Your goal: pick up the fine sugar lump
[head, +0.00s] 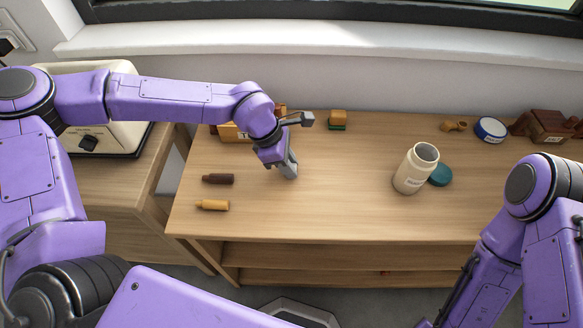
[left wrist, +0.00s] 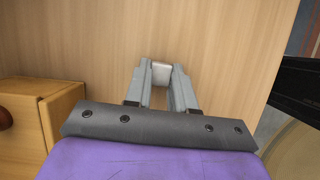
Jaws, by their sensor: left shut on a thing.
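The sugar lump (left wrist: 161,72) is a small white block between the fingertips of my left gripper (left wrist: 160,80) in the left wrist view. The fingers are shut on it, with wood-grain surface behind. In the head view my left gripper (head: 289,172) points down at the wooden table, left of its middle. The lump is hidden by the fingers there, and I cannot tell whether it touches the table. My right arm is at the right of the head view, with its gripper out of the picture.
A dark brown bottle-shaped piece (head: 218,179) and a tan one (head: 213,205) lie left of my left gripper. A white jar (head: 408,178) and teal lid (head: 441,175) stand to the right. A block (head: 338,118) and blue tin (head: 490,129) sit behind. The table's middle is clear.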

